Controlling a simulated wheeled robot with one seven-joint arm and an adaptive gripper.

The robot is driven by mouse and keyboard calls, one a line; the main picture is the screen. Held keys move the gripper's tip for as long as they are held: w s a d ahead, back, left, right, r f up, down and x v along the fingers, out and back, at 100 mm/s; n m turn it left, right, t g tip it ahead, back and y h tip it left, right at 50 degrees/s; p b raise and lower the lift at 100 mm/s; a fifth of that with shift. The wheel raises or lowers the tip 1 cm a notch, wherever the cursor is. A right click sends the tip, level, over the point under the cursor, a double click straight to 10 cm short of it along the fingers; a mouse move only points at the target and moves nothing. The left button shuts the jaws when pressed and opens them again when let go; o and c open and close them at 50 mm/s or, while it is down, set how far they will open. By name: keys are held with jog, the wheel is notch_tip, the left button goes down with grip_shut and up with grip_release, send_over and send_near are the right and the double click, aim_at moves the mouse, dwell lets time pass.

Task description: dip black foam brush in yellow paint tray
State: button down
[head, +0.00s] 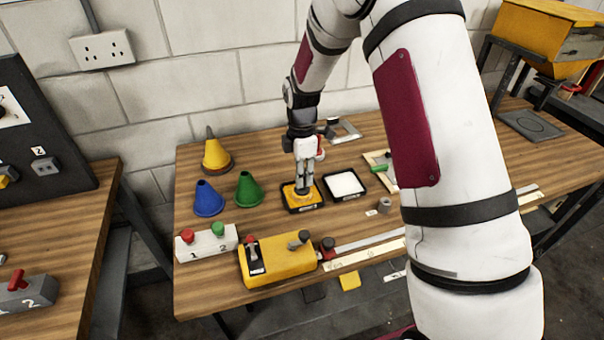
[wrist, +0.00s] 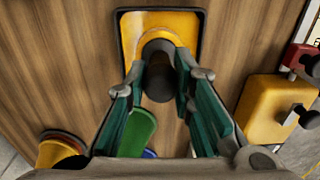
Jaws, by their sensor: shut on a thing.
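The yellow paint tray (head: 289,197) is a black-rimmed square of yellow paint on the wooden table. It also shows at the top of the wrist view (wrist: 133,32). My gripper (head: 304,186) points down over this tray. In the wrist view its teal-padded fingers (wrist: 160,72) are closed around the black foam brush (wrist: 159,52), seen end-on as a dark round shape. The brush overlaps the near part of the yellow paint. Its lower end is hidden, and I cannot tell whether it touches the paint.
A white paint tray (head: 344,184) stands just right of the yellow one. A yellow box with levers (head: 277,265) and a white two-button box (head: 206,243) sit along the front.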

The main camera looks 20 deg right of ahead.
jog(key=shift+r+p, duration=0.35)
jog(key=shift+r, duration=1.95)
